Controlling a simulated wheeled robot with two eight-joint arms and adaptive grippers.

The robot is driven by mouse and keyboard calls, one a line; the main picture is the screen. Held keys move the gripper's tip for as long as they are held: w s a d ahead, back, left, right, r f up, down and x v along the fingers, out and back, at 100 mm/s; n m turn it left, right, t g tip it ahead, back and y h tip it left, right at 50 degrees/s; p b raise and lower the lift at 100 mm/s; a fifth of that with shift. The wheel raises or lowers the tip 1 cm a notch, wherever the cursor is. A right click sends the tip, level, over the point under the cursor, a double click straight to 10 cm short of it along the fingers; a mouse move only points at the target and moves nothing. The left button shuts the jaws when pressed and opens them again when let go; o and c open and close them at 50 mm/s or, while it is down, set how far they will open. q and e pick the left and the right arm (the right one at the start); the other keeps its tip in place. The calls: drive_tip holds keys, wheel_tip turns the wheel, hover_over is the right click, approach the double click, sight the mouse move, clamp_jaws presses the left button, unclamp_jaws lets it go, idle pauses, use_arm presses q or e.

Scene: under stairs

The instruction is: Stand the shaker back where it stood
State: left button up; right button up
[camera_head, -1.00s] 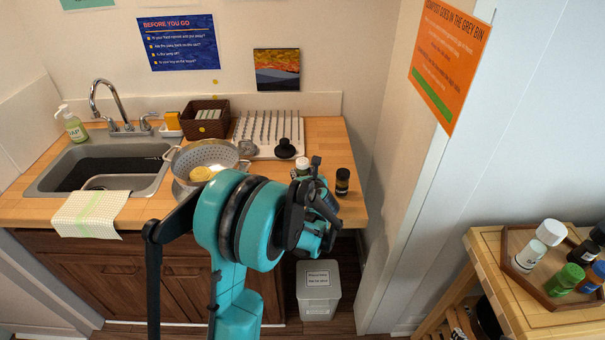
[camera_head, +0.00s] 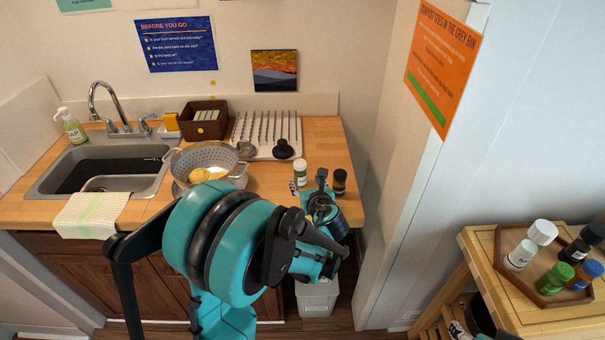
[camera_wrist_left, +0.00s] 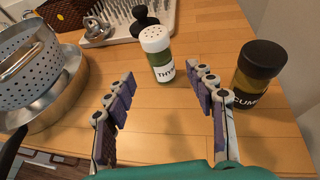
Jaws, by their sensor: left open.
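The shaker (camera_head: 300,174), a small jar with green contents, a white perforated cap and a label reading "THY", stands upright on the wooden counter (camera_head: 262,182). In the left wrist view the shaker (camera_wrist_left: 158,60) stands just beyond the fingertips, apart from them. My left gripper (camera_head: 307,183) is open and empty, low over the counter on the near side of the shaker. In the wrist view its fingers (camera_wrist_left: 167,88) are spread with bare wood between them.
A dark-capped cumin jar (camera_wrist_left: 257,75) stands close to the right finger. A colander (camera_head: 207,158) in a metal pan is to the left. A black knobbed object (camera_head: 283,149) and drying rack (camera_head: 268,125) are behind. A tray (camera_head: 517,272) with several jars is at far right.

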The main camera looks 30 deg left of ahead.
use_arm(q)
drive_tip(key=v, duration=0.3)
drive_tip(key=shift+s, duration=0.1)
drive_tip(key=shift+s+d+r+n, duration=0.15)
drive_tip(key=shift+s+n, duration=0.2)
drive_tip(key=shift+n, duration=0.25)
drive_tip(key=s+d+n+g+h, duration=0.1)
drive_tip(key=s+d+n+h, duration=0.3)
drive_tip(key=s+n, duration=0.6)
drive_tip(key=s+d+n+g+h, duration=0.2)
drive_tip(key=s+d+n+h, duration=0.3)
drive_tip(key=s+d+n, duration=0.4)
drive_tip(key=s+n, duration=0.1)
drive_tip(key=n, duration=0.6)
drive_tip(key=shift+d+r, duration=0.3)
drive_tip(key=shift+r, duration=0.1)
